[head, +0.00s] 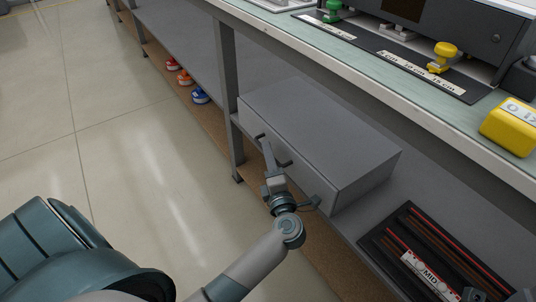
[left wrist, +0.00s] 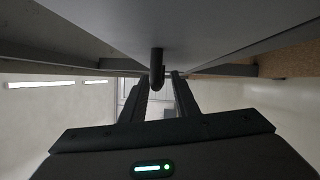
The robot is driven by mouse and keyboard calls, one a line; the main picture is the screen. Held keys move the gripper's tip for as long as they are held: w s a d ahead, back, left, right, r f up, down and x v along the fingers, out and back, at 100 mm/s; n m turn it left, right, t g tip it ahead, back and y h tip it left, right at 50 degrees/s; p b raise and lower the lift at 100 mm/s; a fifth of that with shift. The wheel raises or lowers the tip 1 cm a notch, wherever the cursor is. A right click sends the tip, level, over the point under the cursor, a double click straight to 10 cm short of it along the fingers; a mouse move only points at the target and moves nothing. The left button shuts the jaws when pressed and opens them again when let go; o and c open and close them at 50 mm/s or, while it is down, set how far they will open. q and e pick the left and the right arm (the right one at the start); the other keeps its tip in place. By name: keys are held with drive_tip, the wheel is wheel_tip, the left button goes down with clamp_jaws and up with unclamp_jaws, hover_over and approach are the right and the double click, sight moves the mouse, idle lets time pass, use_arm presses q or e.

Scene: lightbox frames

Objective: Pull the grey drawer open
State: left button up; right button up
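The grey drawer (head: 313,135) is a box unit on the low shelf under the bench, and its front looks shut. A dark handle (head: 286,163) sticks out from its front. My left gripper (head: 267,150) is at this front, fingers towards the handle. In the left wrist view a dark, round-ended part of the handle (left wrist: 157,68) hangs between the two finger tips. The fingers stand apart, with gaps beside the handle, so the left gripper (left wrist: 161,78) looks open. The gripper partly hides the handle in the head view.
A bench leg (head: 227,90) stands just left of the drawer. A dark tray (head: 412,232) with rods lies right of it on the shelf. The bench top (head: 400,95) overhangs behind, with a yellow block (head: 511,126) on it. The floor at left is clear.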

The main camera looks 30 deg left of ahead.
use_arm(q)
drive_tip(key=shift+w+a, duration=0.45)
drive_tip(key=shift+c, duration=0.3)
clamp_jaws()
drive_tip(key=shift+s, duration=0.1)
